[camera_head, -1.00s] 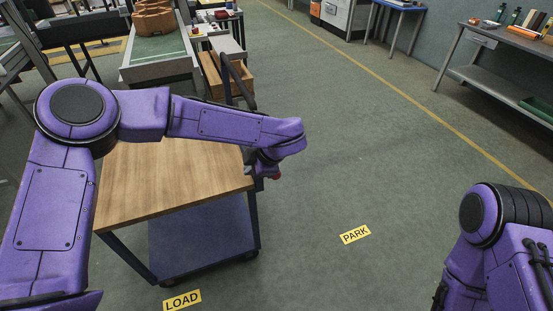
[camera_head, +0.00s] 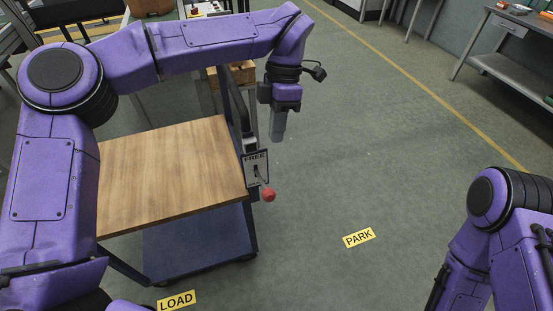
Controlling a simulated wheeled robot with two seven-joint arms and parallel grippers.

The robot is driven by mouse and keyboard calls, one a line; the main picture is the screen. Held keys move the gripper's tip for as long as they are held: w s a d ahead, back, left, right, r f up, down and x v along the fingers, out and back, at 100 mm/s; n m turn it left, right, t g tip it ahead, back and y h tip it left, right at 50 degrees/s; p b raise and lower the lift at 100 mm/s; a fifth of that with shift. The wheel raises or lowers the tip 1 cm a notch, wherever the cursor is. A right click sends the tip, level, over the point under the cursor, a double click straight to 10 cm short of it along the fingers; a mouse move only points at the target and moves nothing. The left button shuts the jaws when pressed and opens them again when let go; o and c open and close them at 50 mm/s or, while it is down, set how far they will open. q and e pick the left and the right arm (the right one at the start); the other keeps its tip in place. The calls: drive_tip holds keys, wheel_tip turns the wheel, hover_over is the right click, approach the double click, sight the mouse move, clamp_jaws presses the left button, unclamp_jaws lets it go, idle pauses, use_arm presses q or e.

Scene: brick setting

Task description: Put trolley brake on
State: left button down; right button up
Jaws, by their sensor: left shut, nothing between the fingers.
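The trolley (camera_head: 165,165) has a wooden top and a blue lower shelf (camera_head: 200,240). On its right side is a small brake panel (camera_head: 252,163) with the word FREE at its top; the lettering lower down is too small to read. A thin lever with a red ball knob (camera_head: 268,195) sticks out from this panel, the knob low and to the right. My left gripper (camera_head: 277,138) points down, shut and empty, above and slightly right of the panel, apart from the knob. My right arm shows at the lower right; its gripper is out of view.
A yellow LOAD label (camera_head: 177,300) lies on the floor by the trolley's front, and a yellow PARK label (camera_head: 359,237) lies to its right. A grey workbench (camera_head: 510,65) stands at the back right.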

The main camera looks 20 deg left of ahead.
sight(270, 190)
use_arm(q)
drive_tip(key=p+x, duration=0.2)
drive_tip(key=x, duration=1.1)
drive_tip(key=shift+s+a+f, duration=0.1)
drive_tip(key=shift+s+f, duration=0.1)
drive_tip(key=shift+f, duration=0.15)
use_arm(e)
wheel_tip(270, 190, up, 2)
drive_tip(key=shift+r, duration=0.15)
use_arm(q)
drive_tip(key=shift+s+d+f+t+y, duration=0.2)
drive_tip(key=shift+s+f+t+y, duration=0.15)
drive_tip(key=shift+f, duration=0.2)
wheel_tip(270, 190, down, 11)
drive_tip(key=s+d+n+t+y+b, duration=0.1)
drive_tip(key=s+d+t+y+b, duration=0.1)
drive_tip(key=t+y+b, duration=0.3)
drive_tip(key=t+b, duration=0.2)
drive_tip(key=b, duration=0.1)
drive_tip(key=shift+s+f+t, duration=0.25)
drive_tip(key=shift+s+t, duration=0.1)
drive_tip(key=shift+s, duration=0.05)
use_arm(e)
wheel_tip(270, 190, down, 9)
drive_tip(key=s, duration=0.2)
drive_tip(key=shift+s+r, duration=0.2)
drive_tip(key=shift+s, duration=0.1)
